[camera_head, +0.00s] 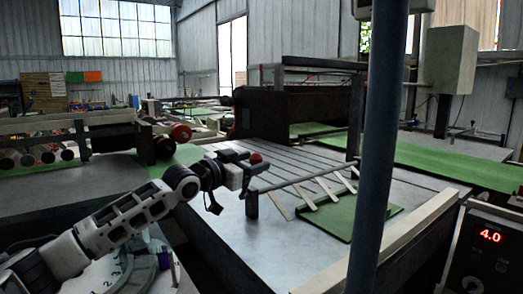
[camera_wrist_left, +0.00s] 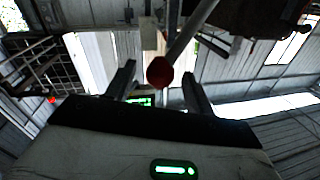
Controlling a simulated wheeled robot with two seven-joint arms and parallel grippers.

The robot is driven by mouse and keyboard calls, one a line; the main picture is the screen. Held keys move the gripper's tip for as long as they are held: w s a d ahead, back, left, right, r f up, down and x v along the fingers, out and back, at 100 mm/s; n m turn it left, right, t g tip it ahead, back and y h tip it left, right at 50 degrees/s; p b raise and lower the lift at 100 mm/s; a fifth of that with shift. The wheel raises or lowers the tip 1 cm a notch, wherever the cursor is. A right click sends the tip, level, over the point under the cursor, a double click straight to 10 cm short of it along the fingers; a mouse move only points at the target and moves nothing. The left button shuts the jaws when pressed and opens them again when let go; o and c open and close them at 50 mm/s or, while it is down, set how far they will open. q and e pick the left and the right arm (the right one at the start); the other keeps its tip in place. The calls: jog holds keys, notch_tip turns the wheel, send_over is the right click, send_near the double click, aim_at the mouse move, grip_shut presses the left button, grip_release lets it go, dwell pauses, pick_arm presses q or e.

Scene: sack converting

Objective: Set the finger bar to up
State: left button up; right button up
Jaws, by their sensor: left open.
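The finger bar (camera_head: 305,178) is a thin dark bar over the grey table, held by a post at each end. Several pale flat fingers (camera_head: 328,188) slant from it toward a green sheet (camera_head: 345,217); I cannot tell if they touch it. A red ball knob (camera_head: 256,158) shows at the bar's left end. My left gripper (camera_head: 245,168) is right at the knob. In the left wrist view the red knob (camera_wrist_left: 160,72) on its grey rod (camera_wrist_left: 190,30) shows between the two spread, open fingers; contact is not visible. My right gripper is not in view.
A dark blue upright post (camera_head: 376,150) stands in front on the right. A control box (camera_head: 490,240) with a red "4.0" display is at the lower right. A dark machine housing (camera_head: 290,112) stands behind the table. Rollers (camera_head: 60,153) lie at the left.

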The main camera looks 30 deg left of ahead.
pick_arm(q)
jog(key=w, duration=0.3)
jog(key=shift+w+d, duration=0.25)
jog(key=shift+d, duration=0.1)
jog(key=shift+w+p, duration=0.25)
jog(key=shift+p, duration=0.05)
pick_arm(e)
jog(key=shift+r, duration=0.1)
